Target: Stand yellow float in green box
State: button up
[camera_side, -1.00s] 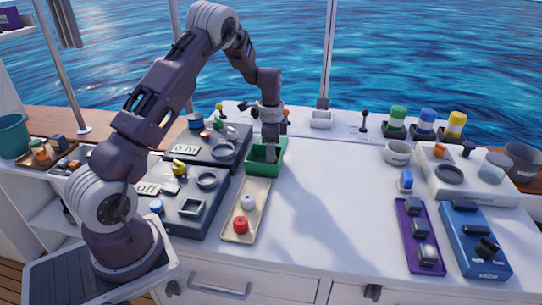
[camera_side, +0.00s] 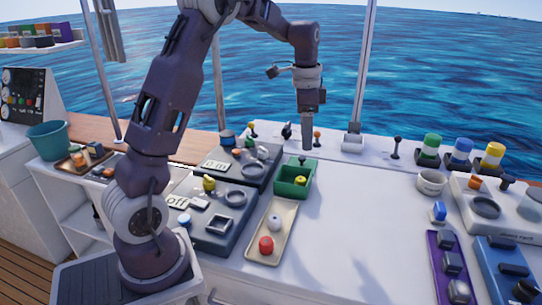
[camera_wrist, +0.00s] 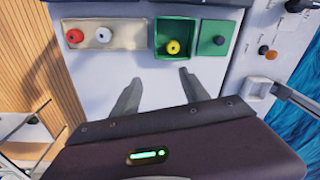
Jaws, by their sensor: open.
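The yellow float (camera_side: 300,181) is inside the green box (camera_side: 291,193). In the wrist view the yellow float (camera_wrist: 173,47) shows from above, with a dark spot at its centre, near the middle of the green box (camera_wrist: 157,36). It appears upright, though its base is hidden in the side view.
A beige tray (camera_side: 284,238) in front of the box holds a red float (camera_side: 266,245) and a white float (camera_side: 274,223). A green panel with a dark knob (camera_wrist: 214,39) adjoins the box.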

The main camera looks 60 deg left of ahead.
jog(key=s+d+r+n+t, duration=0.2)
jog(key=s+d+r, duration=0.6)
jog(key=s+d, duration=0.15)
jog(key=s+d+f+n+t, duration=0.1)
jog(key=s+d, duration=0.3)
jog(key=s, duration=0.4)
jog(key=s+d+n+t, duration=0.1)
jog(key=s+d+n, duration=0.2)
jog(key=s, duration=0.6)
jog(key=shift+d+f+t, duration=0.4)
jog(key=shift+d, duration=0.3)
